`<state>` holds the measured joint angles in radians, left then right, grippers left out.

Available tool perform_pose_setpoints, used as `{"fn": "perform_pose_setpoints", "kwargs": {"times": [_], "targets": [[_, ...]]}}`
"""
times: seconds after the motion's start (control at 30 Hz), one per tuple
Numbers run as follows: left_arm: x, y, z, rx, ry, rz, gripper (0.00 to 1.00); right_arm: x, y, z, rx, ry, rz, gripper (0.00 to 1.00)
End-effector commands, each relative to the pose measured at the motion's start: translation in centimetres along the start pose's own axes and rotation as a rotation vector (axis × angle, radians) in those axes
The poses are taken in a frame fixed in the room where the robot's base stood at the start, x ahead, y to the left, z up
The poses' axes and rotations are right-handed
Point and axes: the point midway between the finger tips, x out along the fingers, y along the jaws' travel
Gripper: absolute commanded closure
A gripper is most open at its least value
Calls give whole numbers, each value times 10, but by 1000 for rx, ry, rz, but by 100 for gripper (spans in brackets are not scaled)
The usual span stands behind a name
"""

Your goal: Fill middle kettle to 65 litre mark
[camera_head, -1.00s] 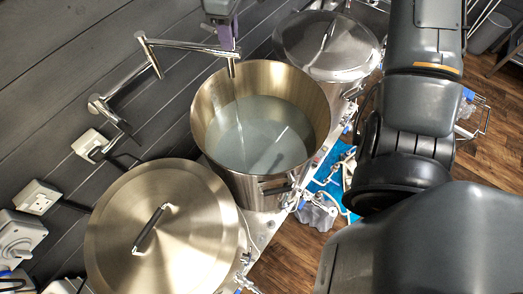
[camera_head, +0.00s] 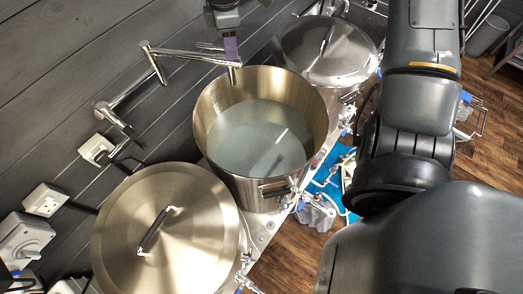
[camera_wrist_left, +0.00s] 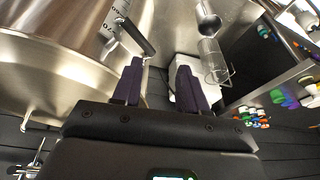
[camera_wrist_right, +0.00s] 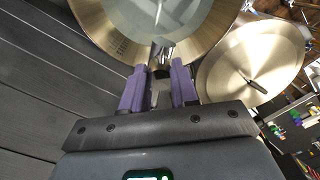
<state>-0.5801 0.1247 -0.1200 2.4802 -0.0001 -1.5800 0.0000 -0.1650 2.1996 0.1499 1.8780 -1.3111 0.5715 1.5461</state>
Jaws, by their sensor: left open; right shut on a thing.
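The middle kettle (camera_head: 250,190) is steel and open, with pale water (camera_head: 255,140) in it; I cannot read a litre mark at the water line. A jointed chrome pot-filler tap (camera_head: 190,47) reaches from the wall, its spout over the kettle's far rim. No stream shows from it. My right gripper (camera_head: 231,46), with purple fingers, is shut on the tap's end at the rim; it also shows in the right wrist view (camera_wrist_right: 158,88). My left gripper (camera_wrist_left: 158,82) is open and empty in the left wrist view, beside a steel kettle with a handle (camera_wrist_left: 134,36).
A lidded kettle (camera_head: 165,235) stands at the near left and another lidded kettle (camera_head: 325,50) at the far right. Wall sockets (camera_head: 45,200) sit at left. A blue mat (camera_head: 335,180) with fittings lies right of the middle kettle. My right arm fills the right side.

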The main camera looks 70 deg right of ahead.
Motion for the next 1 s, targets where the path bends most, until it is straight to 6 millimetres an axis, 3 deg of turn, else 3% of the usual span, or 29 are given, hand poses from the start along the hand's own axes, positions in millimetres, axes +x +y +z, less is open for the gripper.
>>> {"fn": "perform_pose_setpoints", "kwargs": {"times": [0.33,0.37,0.53,0.83,1.0], "targets": [[-2,2,-2,-10,2,8,57,-1,0,-1,-50,5,2,100],[-2,2,-2,-10,2,8,57,-1,0,-1,-50,5,2,66],[-2,2,-1,-10,2,8,57,0,0,-1,-47,3,2,41],[-2,0,-1,-2,0,2,57,-1,0,0,-45,1,1,41],[3,-1,1,3,0,-2,57,-11,1,0,-44,2,4,41]]}}
